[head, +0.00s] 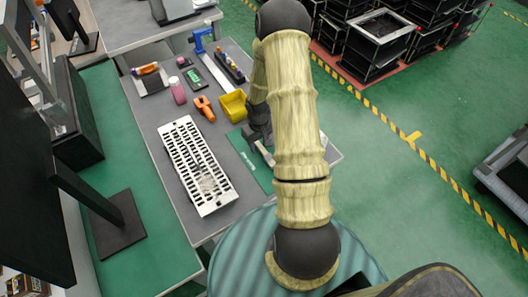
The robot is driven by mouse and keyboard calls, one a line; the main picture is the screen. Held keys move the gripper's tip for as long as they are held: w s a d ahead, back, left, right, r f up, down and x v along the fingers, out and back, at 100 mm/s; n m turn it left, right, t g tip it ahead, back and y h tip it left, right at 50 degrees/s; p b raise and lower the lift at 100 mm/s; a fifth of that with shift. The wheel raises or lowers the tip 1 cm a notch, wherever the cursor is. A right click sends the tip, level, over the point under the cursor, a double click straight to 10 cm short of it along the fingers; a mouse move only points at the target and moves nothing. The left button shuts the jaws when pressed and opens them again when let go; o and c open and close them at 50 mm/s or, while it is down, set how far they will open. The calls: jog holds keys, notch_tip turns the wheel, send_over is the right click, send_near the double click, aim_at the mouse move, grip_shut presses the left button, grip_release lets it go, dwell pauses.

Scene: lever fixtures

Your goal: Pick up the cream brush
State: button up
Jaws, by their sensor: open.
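My gripper (257,138) is a dark shape low over the right part of the grey workbench, partly hidden behind my own tan-covered arm. Its jaws are open, though the fingertips are hard to make out. A small pale piece (265,153) shows just below the gripper, by the edge of a green mat (246,163). It may be the cream brush, but it is too small and too covered by the arm to be sure. I cannot tell whether the gripper touches it.
A white slotted panel (196,168) lies left of the mat. A yellow bin (233,106), an orange tool (203,107), a pink bottle (178,91) and a blue clamp-like tool (201,42) are further back. A monitor stand (117,225) is at left. Open green floor lies right.

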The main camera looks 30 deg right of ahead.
aim_at(259, 145)
grip_shut()
dwell(0.4)
notch_tip(259, 145, up, 10)
dwell(0.5)
jog(key=shift+f, duration=0.1)
dwell(0.5)
